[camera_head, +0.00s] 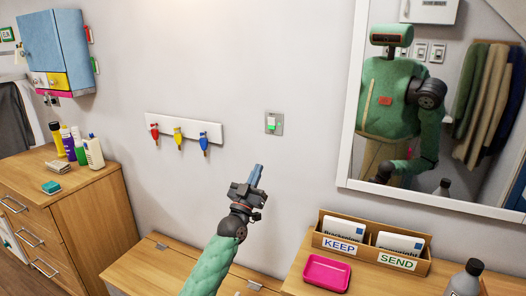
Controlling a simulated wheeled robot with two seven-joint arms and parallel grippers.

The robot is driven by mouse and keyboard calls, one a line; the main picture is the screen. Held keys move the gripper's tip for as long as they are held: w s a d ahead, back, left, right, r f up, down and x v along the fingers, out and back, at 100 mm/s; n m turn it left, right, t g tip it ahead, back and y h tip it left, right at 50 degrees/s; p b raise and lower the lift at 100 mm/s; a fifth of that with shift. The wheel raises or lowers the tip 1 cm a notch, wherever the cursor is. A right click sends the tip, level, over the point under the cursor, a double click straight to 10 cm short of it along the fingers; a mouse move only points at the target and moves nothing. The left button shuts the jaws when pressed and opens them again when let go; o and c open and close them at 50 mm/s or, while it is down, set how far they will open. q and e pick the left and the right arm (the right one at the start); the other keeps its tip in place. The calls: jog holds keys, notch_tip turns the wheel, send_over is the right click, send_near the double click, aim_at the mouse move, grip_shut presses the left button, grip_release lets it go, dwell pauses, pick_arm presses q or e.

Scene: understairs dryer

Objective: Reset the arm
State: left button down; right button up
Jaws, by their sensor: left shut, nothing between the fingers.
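My left gripper (254,178) is in the middle of the head view, at the end of my green-sleeved arm. It points up toward the wall, with its fingers together and nothing visible between them. It is in front of the wall, below a wall switch (273,123) that has a green part. It appears apart from the switch. My right gripper is not in view.
A wooden letter box (322,241) marked KEEP and SEND, a pink tray (327,272) and a grey bottle (466,277) stand at right. Colored hooks (178,138) hang on the wall. A mirror (350,95) reflects me. Bottles (93,152) stand on the left cabinet (95,195).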

pick_arm(q)
jog(key=s+d+f+m+g, duration=0.2)
jog(key=d+f+m+g, duration=0.15)
jog(key=f+g, duration=0.35)
jog(key=s+a+f+n+g+y, duration=0.2)
jog(key=s+a+f+g+y, duration=0.25)
jog(key=s+f, duration=0.5)
jog(key=s+a+f+n+g+y, duration=0.2)
jog(key=s+a+f+g+y, duration=0.3)
jog(key=s, duration=0.8)
jog(key=s+a+f+g, duration=0.1)
jog(key=s+f, duration=0.5)
jog(key=s, duration=0.4)
jog(key=s+a+f+n+g, duration=0.1)
jog(key=s+f+g, duration=0.1)
jog(key=s+f, duration=0.4)
jog(key=s+a+f+g, duration=0.1)
jog(key=s+f, duration=0.5)
jog(key=s, duration=0.8)
jog(key=shift+a+f+n, duration=0.2)
jog(key=shift+f+n, duration=0.1)
jog(key=shift+n, duration=0.05)
jog(key=shift+h, duration=0.25)
